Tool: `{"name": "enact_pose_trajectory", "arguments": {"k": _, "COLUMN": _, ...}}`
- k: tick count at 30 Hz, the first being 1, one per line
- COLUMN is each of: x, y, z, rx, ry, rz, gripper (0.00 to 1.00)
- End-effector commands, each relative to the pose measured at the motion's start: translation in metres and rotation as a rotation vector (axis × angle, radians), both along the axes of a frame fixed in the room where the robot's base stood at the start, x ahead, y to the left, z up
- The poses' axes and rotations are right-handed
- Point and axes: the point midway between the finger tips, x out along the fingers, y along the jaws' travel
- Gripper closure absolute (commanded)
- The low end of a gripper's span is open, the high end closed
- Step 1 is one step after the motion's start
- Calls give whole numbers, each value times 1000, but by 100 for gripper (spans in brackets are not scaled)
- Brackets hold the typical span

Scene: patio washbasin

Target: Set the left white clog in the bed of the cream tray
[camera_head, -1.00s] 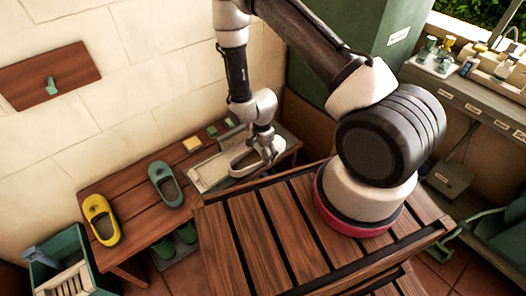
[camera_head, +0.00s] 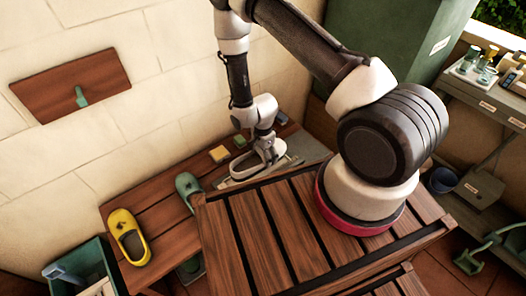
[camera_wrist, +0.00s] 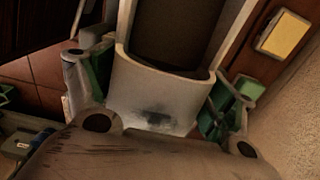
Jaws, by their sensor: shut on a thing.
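My gripper (camera_head: 264,150) is shut on the white clog (camera_head: 243,166) above the bench. In the wrist view the white clog (camera_wrist: 150,92) fills the space between the green-padded fingers (camera_wrist: 165,92), its dark opening facing the camera. In the head view the clog lies over the place of the cream tray (camera_head: 225,184), of which only a pale edge shows. Most of the tray is hidden by the clog and my slatted base. I cannot tell whether the clog touches the tray.
A green clog (camera_head: 187,186) and a yellow clog (camera_head: 128,238) sit on the wooden bench (camera_head: 172,222), left of the tray. A yellow sponge (camera_head: 219,154) lies behind, near the wall. A green crate (camera_head: 82,268) stands at lower left.

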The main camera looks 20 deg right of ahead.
Motion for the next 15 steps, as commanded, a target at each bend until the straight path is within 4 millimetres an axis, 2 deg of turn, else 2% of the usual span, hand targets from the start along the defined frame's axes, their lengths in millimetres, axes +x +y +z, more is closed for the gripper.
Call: {"name": "enact_pose_trajectory", "arguments": {"k": 15, "x": 0, "y": 0, "z": -46, "rx": 0, "ry": 0, "rz": 0, "gripper": 46}}
